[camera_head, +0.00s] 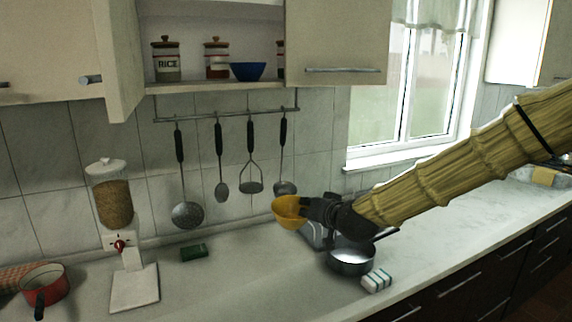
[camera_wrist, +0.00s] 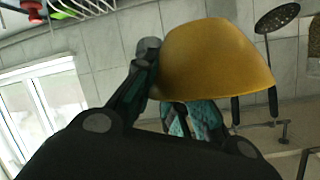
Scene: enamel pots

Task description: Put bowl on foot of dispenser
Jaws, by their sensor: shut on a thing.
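A yellow bowl (camera_head: 287,212) is held in the air by my gripper (camera_head: 310,210), which is shut on its right side in the head view. In the wrist view the yellow bowl (camera_wrist: 215,60) fills the upper middle, tilted, with the gripper fingers (camera_wrist: 172,95) at its edge. The dispenser (camera_head: 113,195) stands at the left of the counter, a clear jar of brown grains with a white lid and a red knob. Its flat white foot (camera_head: 134,288) lies on the counter below and looks empty. The bowl is well to the right of the foot and above the counter.
A green sponge (camera_head: 193,253) lies between the dispenser and the bowl. A red pot (camera_head: 42,282) stands left of the foot. A metal pan (camera_head: 351,260) and a striped block (camera_head: 377,280) are below my arm. Utensils hang from a rail (camera_head: 225,115) on the wall.

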